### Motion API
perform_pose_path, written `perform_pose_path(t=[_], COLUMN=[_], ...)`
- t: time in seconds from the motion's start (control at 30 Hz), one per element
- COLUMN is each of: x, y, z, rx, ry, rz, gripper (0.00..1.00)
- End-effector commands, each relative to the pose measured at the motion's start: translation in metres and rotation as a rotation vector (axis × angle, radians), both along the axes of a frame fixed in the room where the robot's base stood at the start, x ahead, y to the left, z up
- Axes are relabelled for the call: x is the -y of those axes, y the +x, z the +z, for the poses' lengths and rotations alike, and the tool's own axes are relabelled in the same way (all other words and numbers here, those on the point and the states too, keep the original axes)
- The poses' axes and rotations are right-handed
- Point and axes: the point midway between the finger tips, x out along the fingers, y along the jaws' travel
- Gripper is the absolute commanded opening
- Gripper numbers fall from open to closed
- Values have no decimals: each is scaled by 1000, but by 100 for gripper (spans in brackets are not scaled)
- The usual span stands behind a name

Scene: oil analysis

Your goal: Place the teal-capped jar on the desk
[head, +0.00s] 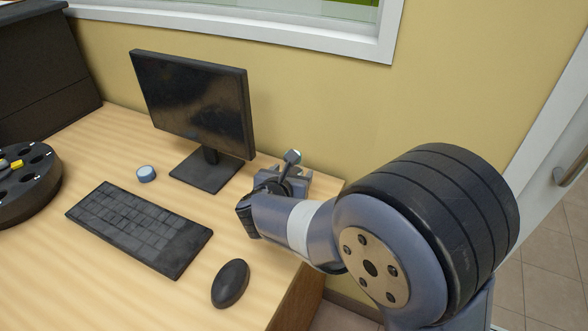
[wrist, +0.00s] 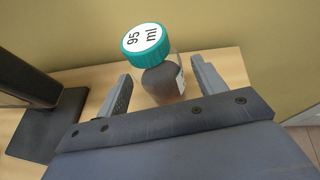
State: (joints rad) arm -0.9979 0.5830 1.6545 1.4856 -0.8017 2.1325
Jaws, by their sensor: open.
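The teal-capped jar (wrist: 162,82) shows in the wrist view, with a white label reading "95 ml" on its cap and dark contents. It is over the desk's back right part, near the wall, and looks upright. I cannot tell for sure whether its base touches the desk (head: 100,255). My gripper (wrist: 163,88) is open, with one finger on each side of the jar and a visible gap on the left. In the head view my gripper (head: 284,180) is at the desk's back right corner; the jar is largely hidden there by my arm.
A monitor (head: 192,100) stands just left of my gripper. A keyboard (head: 138,228), a mouse (head: 230,283) and a small blue round item with a pale top (head: 146,174) are on the desk. A black round carousel (head: 30,185) is at the far left. The wall is close behind.

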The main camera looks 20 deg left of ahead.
Motion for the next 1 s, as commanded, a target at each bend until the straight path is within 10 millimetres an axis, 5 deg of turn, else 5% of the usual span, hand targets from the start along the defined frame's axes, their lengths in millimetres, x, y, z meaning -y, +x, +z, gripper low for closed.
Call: perform_pose_path(t=[0.2,0.43,0.87,1.0], x=[4,8,10,34], y=[-47,-77,-83,-66], z=[21,32,34,45], rx=[1,0,1,65], ry=[1,0,0,-8], rz=[5,1,-2,-81], gripper=[66,66,66,66])
